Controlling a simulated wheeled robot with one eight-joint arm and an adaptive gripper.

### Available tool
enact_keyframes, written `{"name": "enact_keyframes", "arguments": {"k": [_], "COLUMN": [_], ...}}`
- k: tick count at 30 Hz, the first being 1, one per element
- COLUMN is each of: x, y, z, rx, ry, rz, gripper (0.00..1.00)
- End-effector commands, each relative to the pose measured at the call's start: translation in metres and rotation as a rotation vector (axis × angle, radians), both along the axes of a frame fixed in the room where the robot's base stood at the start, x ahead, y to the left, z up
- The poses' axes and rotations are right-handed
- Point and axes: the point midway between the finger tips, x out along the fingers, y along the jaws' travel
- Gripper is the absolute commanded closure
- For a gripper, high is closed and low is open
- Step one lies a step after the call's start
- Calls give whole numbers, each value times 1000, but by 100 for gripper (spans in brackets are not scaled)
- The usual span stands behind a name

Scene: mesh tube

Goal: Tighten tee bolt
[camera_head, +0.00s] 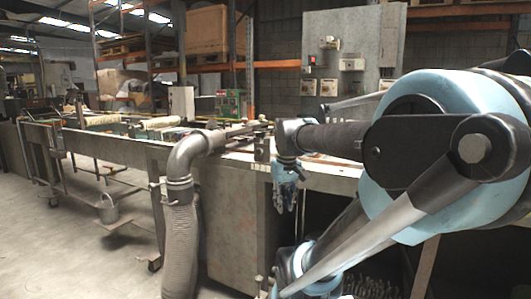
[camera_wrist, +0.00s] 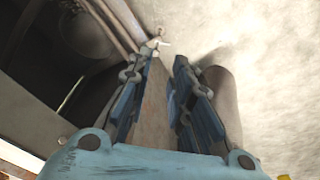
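In the head view, a grey elbow pipe (camera_head: 187,152) bends down into a ribbed hose (camera_head: 179,240). A clamp band (camera_head: 178,183) circles their joint, with a small fitting at its left side, too small to tell if it is the tee bolt. My blue gripper (camera_head: 284,203) hangs pointing down to the right of the hose, clearly apart from it. In the wrist view, my gripper (camera_wrist: 166,58) has its two fingers apart with nothing visibly held between them. A small pale metal piece (camera_wrist: 159,42) shows just beyond the fingertips; I cannot tell what it is.
A long metal workbench (camera_head: 110,147) runs behind the hose and my gripper. A grey cabinet front (camera_head: 231,220) stands between hose and gripper. The concrete floor (camera_head: 90,260) at front left is clear.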

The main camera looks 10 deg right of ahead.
Motion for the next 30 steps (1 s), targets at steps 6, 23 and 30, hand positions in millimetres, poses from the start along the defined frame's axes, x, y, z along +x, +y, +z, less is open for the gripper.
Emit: {"name": "enact_keyframes", "arguments": {"k": [6,23,30], "x": [65,236,306], "y": [0,0,1], "z": [73,208,242], "rx": [-18,-48,-53], "ry": [28,98,125], "rz": [128,461,600], "gripper": [80,80,80]}}
